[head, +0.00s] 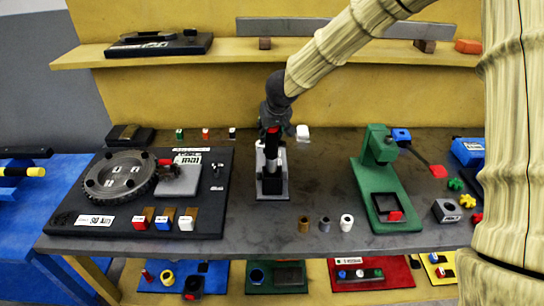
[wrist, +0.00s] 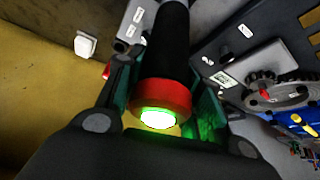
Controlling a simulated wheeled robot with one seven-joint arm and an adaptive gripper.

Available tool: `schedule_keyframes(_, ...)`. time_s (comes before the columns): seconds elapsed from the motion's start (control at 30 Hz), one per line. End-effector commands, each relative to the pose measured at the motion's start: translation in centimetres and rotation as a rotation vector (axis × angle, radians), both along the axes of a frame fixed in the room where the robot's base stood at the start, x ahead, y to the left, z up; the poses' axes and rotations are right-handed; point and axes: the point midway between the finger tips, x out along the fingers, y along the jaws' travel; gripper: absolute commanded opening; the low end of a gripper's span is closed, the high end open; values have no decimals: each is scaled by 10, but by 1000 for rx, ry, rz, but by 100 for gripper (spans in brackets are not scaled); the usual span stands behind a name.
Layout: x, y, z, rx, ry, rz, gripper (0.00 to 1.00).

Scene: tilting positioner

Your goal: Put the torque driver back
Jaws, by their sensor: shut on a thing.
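The torque driver (head: 271,150) is a black cylinder with a red collar at its top end. It stands about upright in the head view, over a small stand with a grey base plate (head: 272,194) and a black block (head: 272,183). I cannot tell whether its lower end is inside the stand or just above it. My gripper (head: 274,122) is shut on the driver near the red collar. In the wrist view the driver (wrist: 166,85) lies between both fingers, with a green-lit end facing the camera.
A black board with a gear wheel (head: 119,176) is left of the stand, and a green press-like fixture (head: 388,190) is right. Several small cylinders (head: 346,222) stand at the front. A yellow shelf (head: 230,54) runs above the back of the bench.

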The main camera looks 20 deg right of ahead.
Motion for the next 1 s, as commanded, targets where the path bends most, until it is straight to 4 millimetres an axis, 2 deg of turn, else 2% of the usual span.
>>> schedule_keyframes(0.1, 0, 0, -15, -3, 0, 1, 0)
schedule_keyframes(0.33, 0, -2, -29, -2, -1, -1, 0)
schedule_keyframes(0.6, 0, -3, -59, -2, -1, -2, 0)
schedule_keyframes(1.0, -1, -3, -62, 1, -1, -4, 0)
